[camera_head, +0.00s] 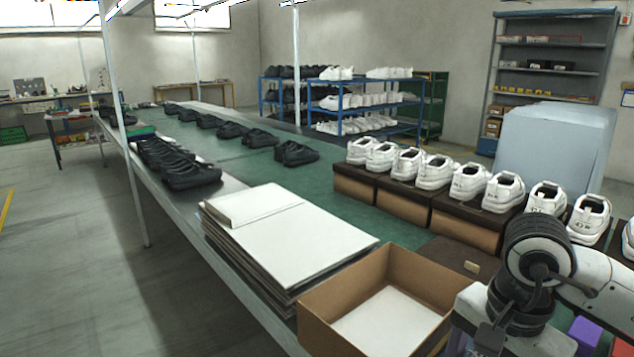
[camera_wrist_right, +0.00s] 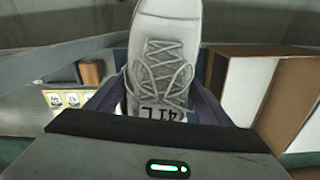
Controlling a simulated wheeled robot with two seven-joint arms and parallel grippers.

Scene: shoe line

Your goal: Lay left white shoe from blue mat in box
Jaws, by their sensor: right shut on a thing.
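A white laced shoe (camera_wrist_right: 165,75) marked "41L" fills the middle of the right wrist view. My right gripper (camera_wrist_right: 157,108) is shut on it, with a dark finger along each side. The open brown cardboard box (camera_head: 311,322) stands at the front of the table in the head view, with a white sheet on its floor. In the right wrist view the box (camera_wrist_right: 290,105) is at the right, beside the held shoe and apart from it. My left gripper and the blue mat are not seen.
A stack of white-topped boards (camera_head: 290,235) lies left of the box. White shoes (camera_head: 435,172) stand in a row on brown boxes behind it. Black shoes (camera_head: 190,172) line the table's left side. A purple block (camera_head: 584,334) is at lower right.

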